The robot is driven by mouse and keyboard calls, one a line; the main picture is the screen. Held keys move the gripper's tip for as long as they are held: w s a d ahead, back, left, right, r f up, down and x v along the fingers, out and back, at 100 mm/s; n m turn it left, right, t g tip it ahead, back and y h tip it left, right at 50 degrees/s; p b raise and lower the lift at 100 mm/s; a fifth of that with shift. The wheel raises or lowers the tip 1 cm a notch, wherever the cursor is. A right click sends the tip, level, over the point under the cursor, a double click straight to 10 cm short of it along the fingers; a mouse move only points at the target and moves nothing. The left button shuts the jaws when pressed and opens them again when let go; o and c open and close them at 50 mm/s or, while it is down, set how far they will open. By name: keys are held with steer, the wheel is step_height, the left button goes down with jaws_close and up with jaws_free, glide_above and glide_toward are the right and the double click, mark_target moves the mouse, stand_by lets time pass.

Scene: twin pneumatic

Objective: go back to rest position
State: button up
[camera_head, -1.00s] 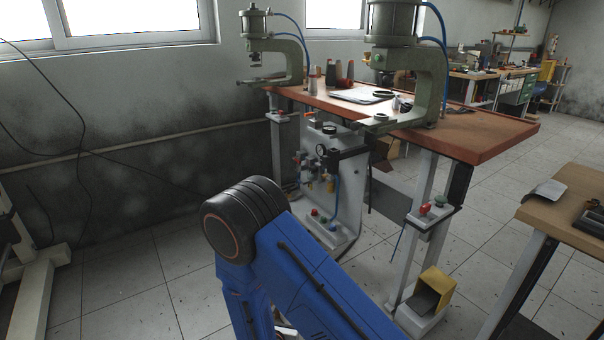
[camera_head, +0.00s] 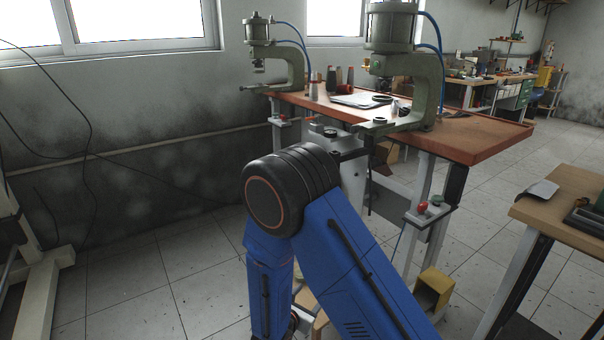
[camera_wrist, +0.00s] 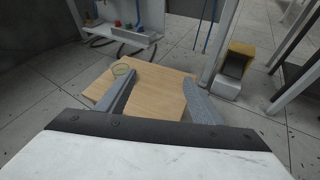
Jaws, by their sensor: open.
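My gripper (camera_wrist: 160,80) is open in the wrist view, its two grey fingers spread wide apart with nothing between them. The gripper itself is hidden there.
The bench (camera_head: 480,142) carries two green pneumatic presses (camera_head: 430,85), (camera_head: 293,65). Another wooden table (camera_head: 560,212) is at right.

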steer(key=s+d+r+m+g+h, duration=0.2)
steer(key=s+d+r+m+g, duration=0.25)
steer(key=d+r+m, duration=0.55)
steer(key=s+d+r+m+g+h, duration=0.1)
steer(key=s+d+r+m+g, duration=0.4)
steer(key=d+r, duration=0.8)
steer(key=s+d+r+m+g+y, duration=0.1)
steer(key=s+d+r+m+y, duration=0.25)
steer(key=s+d+m, duration=0.55)
steer(key=s+a+r+m+t+y, duration=0.1)
steer(key=s+a+r+m+y, duration=0.1)
steer(key=s, duration=0.4)
steer(key=s+a+r+m+t+y, duration=0.2)
steer(key=s+a+r+m+y, duration=0.1)
steer(key=s, duration=0.4)
steer(key=shift+a+r, duration=0.15)
steer(key=shift+r, duration=0.75)
steer(key=shift+s+y, duration=0.1)
steer(key=shift+y, duration=0.15)
